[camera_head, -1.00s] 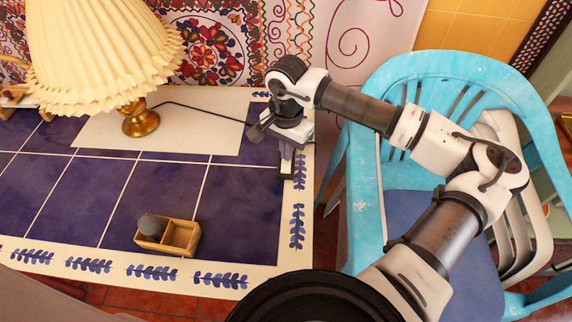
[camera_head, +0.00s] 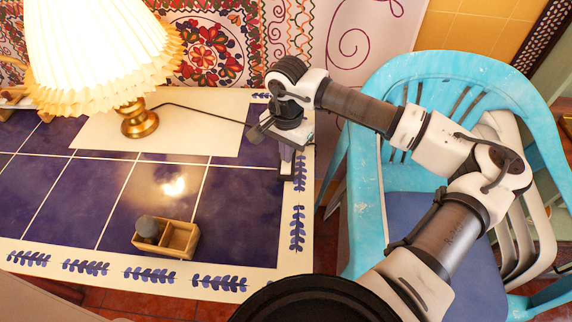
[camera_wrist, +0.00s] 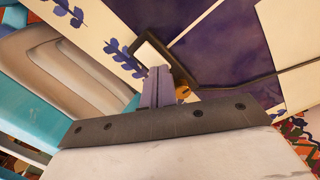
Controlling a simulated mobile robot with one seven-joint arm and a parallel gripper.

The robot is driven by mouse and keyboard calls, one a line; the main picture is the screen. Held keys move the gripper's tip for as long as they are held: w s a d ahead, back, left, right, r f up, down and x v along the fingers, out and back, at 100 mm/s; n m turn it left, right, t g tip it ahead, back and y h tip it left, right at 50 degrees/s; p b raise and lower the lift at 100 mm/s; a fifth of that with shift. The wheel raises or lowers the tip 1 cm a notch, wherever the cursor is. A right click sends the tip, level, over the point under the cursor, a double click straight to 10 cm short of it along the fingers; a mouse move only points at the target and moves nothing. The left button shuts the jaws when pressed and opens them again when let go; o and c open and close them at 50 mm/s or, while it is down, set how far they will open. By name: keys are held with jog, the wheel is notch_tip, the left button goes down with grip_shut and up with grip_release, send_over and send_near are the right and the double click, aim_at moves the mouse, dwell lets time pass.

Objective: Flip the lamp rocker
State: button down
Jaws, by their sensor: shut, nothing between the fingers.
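The lamp (camera_head: 100,55) stands at the back left of the tiled table, with a pleated shade and a brass base; its shade glows brightly. A dark cord runs from it to the right, behind my gripper. In the wrist view the lamp rocker (camera_wrist: 150,54) is a white key in a dark housing on the table's patterned edge. My gripper (camera_head: 286,170) is shut and empty, pointing down at the housing near the table's right edge. In the wrist view my gripper (camera_wrist: 160,78) is right at the rocker and covers part of it; I cannot tell whether they touch.
A small wooden box (camera_head: 180,240) with a dark round object in one compartment sits near the table's front. A turquoise chair (camera_head: 365,190) stands right of the table, under my arm. The table's middle is clear.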

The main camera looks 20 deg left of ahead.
jog(key=shift+r+p, duration=0.95)
jog(key=shift+r, duration=2.2)
